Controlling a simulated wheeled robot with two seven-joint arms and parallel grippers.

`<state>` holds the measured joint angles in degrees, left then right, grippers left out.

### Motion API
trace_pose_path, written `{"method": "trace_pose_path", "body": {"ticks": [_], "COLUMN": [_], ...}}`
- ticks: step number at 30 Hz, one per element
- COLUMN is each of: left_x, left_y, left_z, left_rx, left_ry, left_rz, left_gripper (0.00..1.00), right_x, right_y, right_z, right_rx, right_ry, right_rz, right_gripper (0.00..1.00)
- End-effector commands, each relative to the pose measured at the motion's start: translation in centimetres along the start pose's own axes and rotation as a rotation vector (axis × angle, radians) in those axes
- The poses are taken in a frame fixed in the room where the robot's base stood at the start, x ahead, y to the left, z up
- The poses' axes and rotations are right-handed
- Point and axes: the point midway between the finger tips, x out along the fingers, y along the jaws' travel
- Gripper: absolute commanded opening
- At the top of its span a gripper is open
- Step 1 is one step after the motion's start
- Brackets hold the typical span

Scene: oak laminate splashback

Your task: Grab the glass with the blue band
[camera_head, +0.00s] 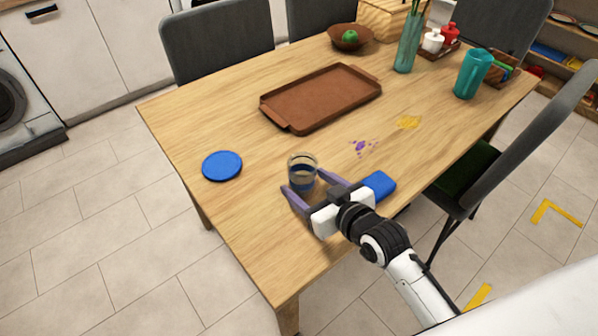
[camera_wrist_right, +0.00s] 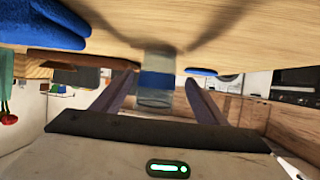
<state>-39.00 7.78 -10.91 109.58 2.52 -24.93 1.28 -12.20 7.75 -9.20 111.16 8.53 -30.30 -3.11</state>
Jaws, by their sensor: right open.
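The clear glass with the blue band (camera_head: 302,172) stands upright on the wooden table near its front edge. My right gripper (camera_head: 305,185) is open, with its two purple-grey fingers on either side of the glass in the head view. In the right wrist view, the glass (camera_wrist_right: 157,80) shows upside down between the open fingers (camera_wrist_right: 160,90), with a gap on each side, so it is not gripped. My left gripper is not in view.
A blue disc (camera_head: 222,166) lies left of the glass. A blue block-like item (camera_head: 379,185) lies just right of my gripper. A brown tray (camera_head: 322,98) is behind. A teal pitcher (camera_head: 473,74) stands far right.

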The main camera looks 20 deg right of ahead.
Motion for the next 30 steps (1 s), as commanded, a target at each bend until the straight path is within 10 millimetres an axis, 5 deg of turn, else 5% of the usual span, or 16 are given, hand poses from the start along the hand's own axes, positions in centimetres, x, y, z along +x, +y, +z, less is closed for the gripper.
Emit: {"method": "trace_pose_path", "body": {"ticks": [18,26,30], "left_x": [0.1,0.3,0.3], "left_y": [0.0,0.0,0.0], "left_z": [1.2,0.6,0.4], "left_rx": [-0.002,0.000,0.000], "left_ry": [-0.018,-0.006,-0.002], "left_rz": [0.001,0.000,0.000], "left_gripper": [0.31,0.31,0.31], "right_x": [7.2,7.6,7.6], "right_y": [0.5,0.5,0.5], "right_z": [0.0,-0.1,-0.1], "right_rx": [-0.001,-0.001,-0.001], "right_ry": [0.000,0.000,0.000], "right_rz": [-0.001,0.000,0.000], "right_gripper": [0.66,0.66,0.48]}}
